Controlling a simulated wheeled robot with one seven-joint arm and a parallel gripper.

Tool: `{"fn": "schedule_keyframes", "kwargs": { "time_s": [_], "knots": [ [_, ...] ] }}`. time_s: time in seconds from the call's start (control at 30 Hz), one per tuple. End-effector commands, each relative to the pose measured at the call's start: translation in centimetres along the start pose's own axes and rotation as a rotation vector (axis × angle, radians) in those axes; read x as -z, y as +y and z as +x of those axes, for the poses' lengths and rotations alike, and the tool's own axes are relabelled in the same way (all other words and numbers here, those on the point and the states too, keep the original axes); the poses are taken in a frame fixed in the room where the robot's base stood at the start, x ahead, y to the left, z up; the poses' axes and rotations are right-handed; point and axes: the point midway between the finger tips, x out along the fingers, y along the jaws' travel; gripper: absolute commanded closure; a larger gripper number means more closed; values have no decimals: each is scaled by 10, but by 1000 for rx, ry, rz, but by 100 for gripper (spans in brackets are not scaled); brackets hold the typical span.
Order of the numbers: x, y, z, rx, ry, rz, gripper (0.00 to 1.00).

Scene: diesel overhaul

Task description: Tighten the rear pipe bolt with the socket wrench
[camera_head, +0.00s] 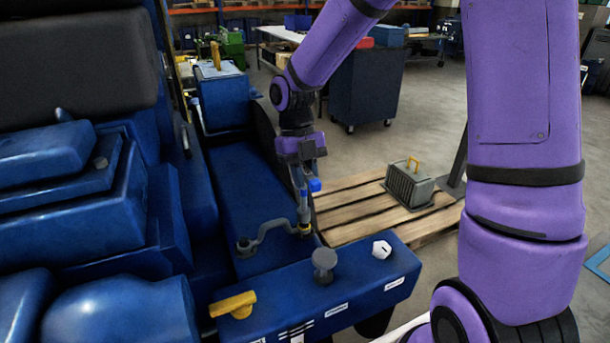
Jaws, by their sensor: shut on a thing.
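My gripper (304,166) hangs above the blue engine, pointing down, and is shut on the socket wrench (302,203). The wrench is a slim grey shaft with bright blue parts near the top, held roughly upright. Its lower end is at the right end of the curved grey pipe (268,233), where a brass-coloured bolt or fitting (305,229) shows. The socket appears to meet it, but I cannot tell whether it is fully seated. The pipe's left end has another dark bolt or flange (244,245).
A blue ledge (290,300) in front carries a yellow handle (233,304), a grey knob (324,263) and a white hex piece (381,250). Tall blue engine parts (80,215) stand left. A wooden pallet (345,196) with a grey yellow-handled block (409,187) lies right.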

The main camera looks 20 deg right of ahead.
Motion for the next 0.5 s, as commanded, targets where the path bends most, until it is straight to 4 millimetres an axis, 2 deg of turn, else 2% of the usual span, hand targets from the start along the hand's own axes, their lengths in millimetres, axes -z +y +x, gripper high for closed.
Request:
{"fn": "schedule_keyframes", "kwargs": {
  "time_s": [0.37,0.5],
  "knots": [
    [-6,0,15,0,0,0,100],
    [-6,0,15,-32,0,85,100]
  ]
}}
